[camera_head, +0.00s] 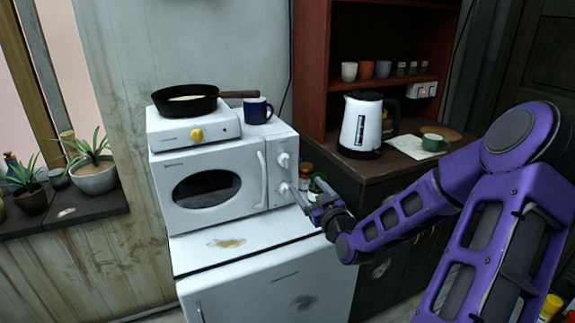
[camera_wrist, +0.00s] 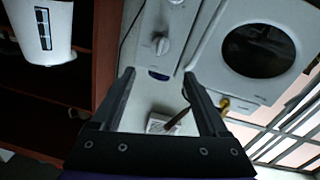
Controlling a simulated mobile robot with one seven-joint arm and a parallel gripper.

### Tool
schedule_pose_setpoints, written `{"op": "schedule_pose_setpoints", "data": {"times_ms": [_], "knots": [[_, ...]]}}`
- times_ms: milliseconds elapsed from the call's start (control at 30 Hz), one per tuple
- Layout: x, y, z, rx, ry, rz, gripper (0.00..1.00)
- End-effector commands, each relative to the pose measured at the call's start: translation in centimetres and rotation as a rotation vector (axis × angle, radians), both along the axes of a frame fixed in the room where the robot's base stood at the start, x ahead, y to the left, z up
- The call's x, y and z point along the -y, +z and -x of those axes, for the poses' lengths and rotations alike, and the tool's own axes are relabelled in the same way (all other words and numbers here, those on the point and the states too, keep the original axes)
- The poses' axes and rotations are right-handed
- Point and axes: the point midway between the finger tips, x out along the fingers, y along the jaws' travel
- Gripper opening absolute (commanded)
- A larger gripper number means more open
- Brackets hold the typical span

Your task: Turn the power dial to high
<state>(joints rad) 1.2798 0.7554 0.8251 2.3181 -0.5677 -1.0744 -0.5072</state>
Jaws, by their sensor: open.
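A white microwave (camera_head: 207,190) stands on a white fridge, with two dials on its right panel. The upper dial (camera_head: 283,159) and lower dial (camera_head: 283,188) are round and pale; I cannot read their markings. In the upside-down wrist view, the upper dial (camera_wrist: 160,44) lies beyond the gap between my fingers, and the lower dial (camera_wrist: 176,2) is cut by the top edge. My gripper (camera_head: 303,187) is open and empty in front of the panel's lower right. In the wrist view, its fingers (camera_wrist: 159,75) are apart with nothing between them.
On the microwave are a hot plate (camera_head: 165,134) with a yellow knob (camera_head: 196,135), a black pan (camera_head: 186,101) and a blue mug (camera_head: 257,111). Jars (camera_head: 306,172) stand right of the microwave. A kettle (camera_head: 362,125) and green mug (camera_head: 434,142) are on the wooden counter.

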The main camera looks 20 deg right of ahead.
Motion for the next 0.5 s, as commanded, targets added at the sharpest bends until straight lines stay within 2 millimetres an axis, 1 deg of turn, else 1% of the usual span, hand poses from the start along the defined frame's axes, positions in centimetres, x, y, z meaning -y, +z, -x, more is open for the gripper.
{"op": "schedule_pose_setpoints", "data": {"times_ms": [33, 100, 400, 500], "knots": [[-0.1, 0.0, -1.2, 0.003, 0.003, -0.001, 0.77], [0.0, 0.0, -2.8, 0.003, 0.003, -0.003, 0.77], [0.2, 0.0, -9.3, 0.001, 0.002, -0.003, 0.77], [0.3, 0.0, -11.2, 0.001, 0.001, -0.001, 0.77]]}}
